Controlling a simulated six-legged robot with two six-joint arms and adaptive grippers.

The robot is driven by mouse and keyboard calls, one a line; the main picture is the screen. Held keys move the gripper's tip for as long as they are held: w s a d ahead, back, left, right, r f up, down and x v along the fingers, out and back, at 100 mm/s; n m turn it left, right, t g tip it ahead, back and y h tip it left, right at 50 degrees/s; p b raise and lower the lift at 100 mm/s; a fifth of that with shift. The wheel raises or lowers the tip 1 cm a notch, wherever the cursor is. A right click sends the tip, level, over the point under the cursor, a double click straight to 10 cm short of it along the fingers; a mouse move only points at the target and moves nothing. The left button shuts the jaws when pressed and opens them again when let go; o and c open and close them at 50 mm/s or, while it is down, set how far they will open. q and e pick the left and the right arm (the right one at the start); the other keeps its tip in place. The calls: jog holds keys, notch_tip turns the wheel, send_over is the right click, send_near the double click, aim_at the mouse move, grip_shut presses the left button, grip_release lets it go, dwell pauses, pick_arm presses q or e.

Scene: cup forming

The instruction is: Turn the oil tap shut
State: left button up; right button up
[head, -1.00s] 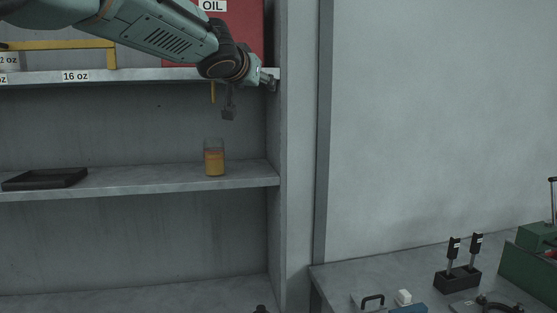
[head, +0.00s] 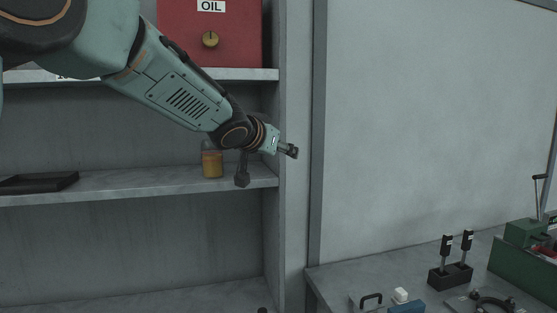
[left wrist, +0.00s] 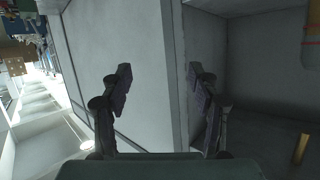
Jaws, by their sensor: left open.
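The red oil box (head: 235,55), labelled OIL, stands on the upper shelf. Its round brass tap knob (head: 210,39) is on the front, with a dark mark pointing roughly upward. My left gripper (head: 267,166) is open and empty. It is below and to the right of the knob, apart from it, near the shelf's right post. In the left wrist view both fingers (left wrist: 164,92) stand well apart with nothing between them. A glass of orange oil (head: 212,163) stands on the middle shelf, partly behind my left arm. My right gripper is out of view.
A black tray (head: 38,183) lies on the middle shelf at left. The shelf's right post (head: 296,200) is close to my gripper. A workbench (head: 345,272) at lower right holds a black tool holder (head: 450,275) and green equipment (head: 520,262).

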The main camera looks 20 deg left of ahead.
pick_arm(q)
jog(key=s+d+f+g+b, duration=0.15)
jog(key=s+f, duration=0.35)
jog(key=f, duration=0.8)
jog(key=s+d+f+g+h+b, duration=0.15)
jog(key=s+f, duration=0.35)
jog(key=f, duration=0.8)
jog(key=s+d+f+g+y+b, duration=0.15)
jog(key=s+f, duration=0.35)
jog(key=f, duration=0.8)
jog(key=s+a+f+n+g+b, duration=0.1)
jog(key=s+f+g+b, duration=0.3)
jog(key=s+f, duration=1)
jog(key=s+a+f+n+g+b, duration=0.1)
jog(key=s+f+g+b, duration=0.3)
jog(key=s+f, duration=1)
jog(key=s+g, duration=0.1)
jog(key=s, duration=0.7)
jog(key=shift+a+f+y+b, duration=0.15)
jog(key=shift+f+y+b, duration=0.2)
jog(key=shift+y, duration=0.05)
